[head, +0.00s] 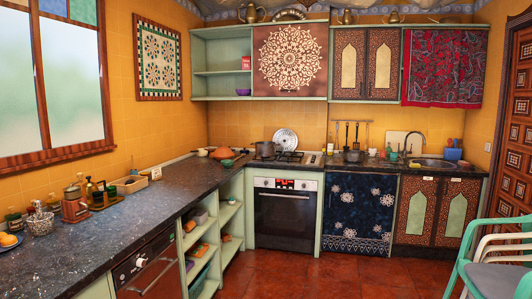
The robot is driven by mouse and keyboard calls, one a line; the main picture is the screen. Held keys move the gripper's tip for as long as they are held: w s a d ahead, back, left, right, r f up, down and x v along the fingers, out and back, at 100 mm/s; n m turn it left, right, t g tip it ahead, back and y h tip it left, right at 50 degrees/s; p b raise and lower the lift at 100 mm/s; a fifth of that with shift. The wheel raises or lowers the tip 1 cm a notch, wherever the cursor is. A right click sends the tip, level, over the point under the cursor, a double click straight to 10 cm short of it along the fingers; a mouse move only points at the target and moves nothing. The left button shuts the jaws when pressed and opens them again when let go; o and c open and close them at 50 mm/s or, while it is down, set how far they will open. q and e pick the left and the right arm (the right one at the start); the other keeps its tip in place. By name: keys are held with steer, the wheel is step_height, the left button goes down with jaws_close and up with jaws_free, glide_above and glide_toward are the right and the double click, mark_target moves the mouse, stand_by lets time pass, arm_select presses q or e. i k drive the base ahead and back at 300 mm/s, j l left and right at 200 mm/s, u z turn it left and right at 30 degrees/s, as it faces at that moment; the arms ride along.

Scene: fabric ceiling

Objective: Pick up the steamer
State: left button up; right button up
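No object is plainly recognisable as the steamer at this distance. A round silver disc (286,139) with a pattern stands upright against the back wall behind the hob and may be it. Another dark pot (353,155) sits on the counter to the right of the hob. Neither of my grippers shows in the head view.
A dark counter (130,210) runs along the left wall and across the back. An orange tagine-like lid (222,153) sits near the corner. Red floor (320,280) is open ahead. Green and white chairs (490,260) stand at the right.

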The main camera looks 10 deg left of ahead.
mark_target(354, 156)
steer(key=i+l+z, duration=0.1)
steer(key=i+z, duration=0.15)
steer(key=i, duration=0.35)
steer(key=i+l, duration=0.1)
steer(key=i, duration=2.1)
steer(key=i+z, duration=0.1)
steer(key=i, duration=0.45)
steer(key=i+j+z, duration=0.1)
steer(key=i, duration=0.45)
steer(key=i+j, duration=0.1)
steer(key=i, duration=0.45)
steer(key=i+j+z, duration=0.15)
steer(key=i, duration=0.35)
steer(key=i+l, duration=0.2)
steer(key=i, duration=0.25)
steer(key=i+l, duration=0.2)
steer(key=i, duration=0.2)
steer(key=i+l, duration=0.2)
steer(key=i, duration=0.25)
